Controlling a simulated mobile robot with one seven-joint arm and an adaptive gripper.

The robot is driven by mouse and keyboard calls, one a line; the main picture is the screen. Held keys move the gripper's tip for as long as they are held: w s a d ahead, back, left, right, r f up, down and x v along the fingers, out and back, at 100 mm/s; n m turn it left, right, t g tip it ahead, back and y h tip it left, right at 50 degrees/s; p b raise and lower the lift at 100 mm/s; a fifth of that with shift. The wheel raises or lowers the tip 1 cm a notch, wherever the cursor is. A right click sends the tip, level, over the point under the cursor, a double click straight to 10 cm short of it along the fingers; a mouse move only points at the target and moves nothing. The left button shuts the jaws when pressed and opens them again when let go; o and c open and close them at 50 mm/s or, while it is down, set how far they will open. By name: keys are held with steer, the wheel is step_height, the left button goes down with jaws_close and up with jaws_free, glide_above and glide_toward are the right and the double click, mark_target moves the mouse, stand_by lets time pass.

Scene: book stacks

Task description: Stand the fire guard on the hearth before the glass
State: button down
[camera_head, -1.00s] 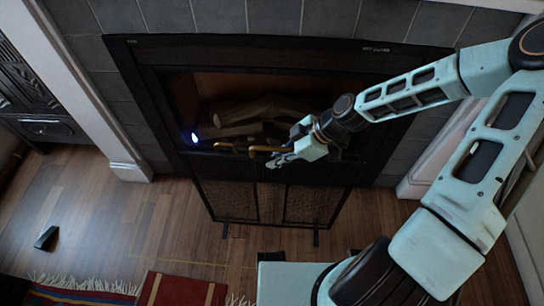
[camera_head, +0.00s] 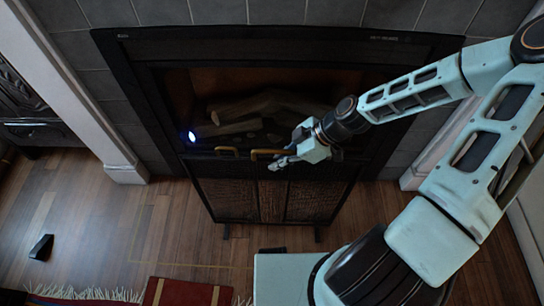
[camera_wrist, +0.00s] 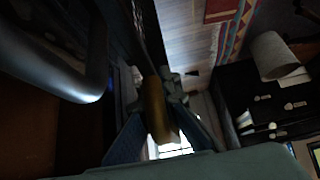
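The fire guard (camera_head: 236,200) is a dark framed screen with mesh panels, two feet below and two brass handles on top. It is roughly upright before the fireplace's glass (camera_head: 230,100); I cannot tell whether its feet touch the floor. My gripper (camera_head: 280,163) is at the guard's right brass handle (camera_head: 264,154). In the wrist view, the fingers of my gripper (camera_wrist: 153,82) lie on both sides of the brass handle (camera_wrist: 156,108) and look closed on it. The hearth floor right behind the guard is hidden.
A thin pale outline (camera_head: 190,264) marks the wooden floor. A small black wedge (camera_head: 41,247) lies at left, and a fringed red rug (camera_head: 185,292) is at the bottom. White pillars (camera_head: 120,170) flank the fireplace. A bright bluish light (camera_head: 191,136) shows at the guard's upper left.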

steer(key=shift+f, duration=0.4)
steer(key=c, duration=2.6)
jaws_free()
steer(key=shift+f, duration=0.15)
steer(key=shift+c, duration=0.2)
steer(key=o, duration=0.5)
steer(key=p+v, duration=0.3)
steer(key=v, duration=0.9)
steer(key=shift+d+p, duration=0.1)
steer(key=shift+p, duration=0.25)
